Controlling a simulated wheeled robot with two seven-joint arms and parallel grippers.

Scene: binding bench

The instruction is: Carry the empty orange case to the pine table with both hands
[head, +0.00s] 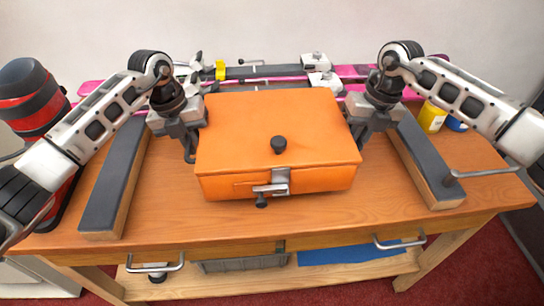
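The orange case (265,130) is in the middle of the head view, over the wooden bench (270,222). Its lid is closed, so its inside is hidden. It has a dark knob on the lid and a metal latch at the front. My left gripper (190,150) is at the case's left side, with its fingers pointing down close against it. My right gripper (356,134) is at the right side in the same way. Their fingertips are partly hidden, and I cannot tell whether they grip the case. No separate table is clearly in view.
Dark-topped blocks lie left (113,180) and right (424,160) of the case. Pink skis (346,72) with bindings lie behind it. A red and black canister (36,98) stands at the far left, and a yellow container (432,117) at the right. The bench's front strip is clear.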

